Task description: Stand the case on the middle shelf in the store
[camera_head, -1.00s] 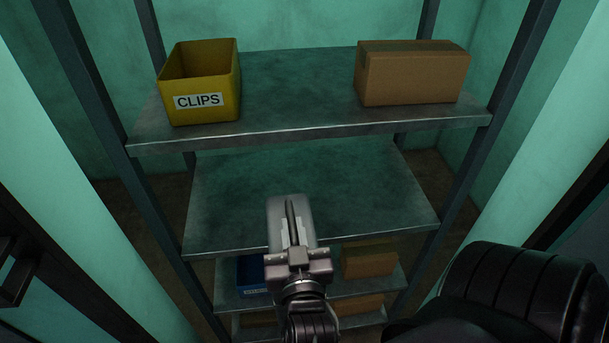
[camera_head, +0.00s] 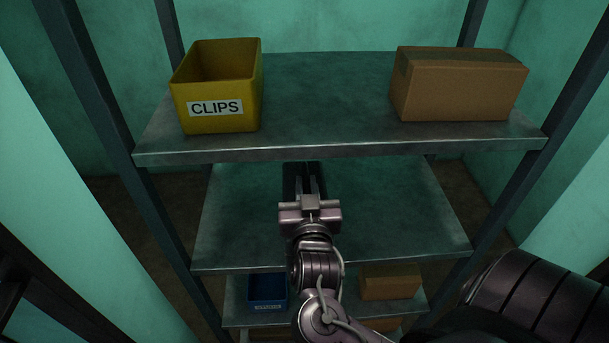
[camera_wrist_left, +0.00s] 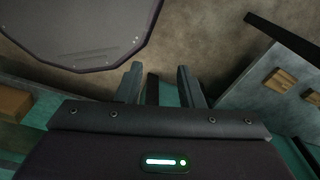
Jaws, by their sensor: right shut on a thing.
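My right gripper (camera_head: 311,188) is shut on the case (camera_head: 290,182), which looks like a dark, narrow shape beside and beyond the fingers, in shadow. The gripper and wrist hide much of it. The gripper reaches in over the empty middle shelf (camera_head: 400,215), just below the front edge of the shelf above. I cannot tell whether the case touches the middle shelf. In the left wrist view my left gripper (camera_wrist_left: 159,72) is open, its fingers apart with nothing between them but background.
The upper shelf (camera_head: 320,100) holds a yellow CLIPS bin (camera_head: 217,88) at left and a cardboard box (camera_head: 457,85) at right. A lower shelf holds a blue bin (camera_head: 267,288) and another cardboard box (camera_head: 390,283). Dark uprights (camera_head: 105,120) flank the shelves. The middle shelf is clear on both sides.

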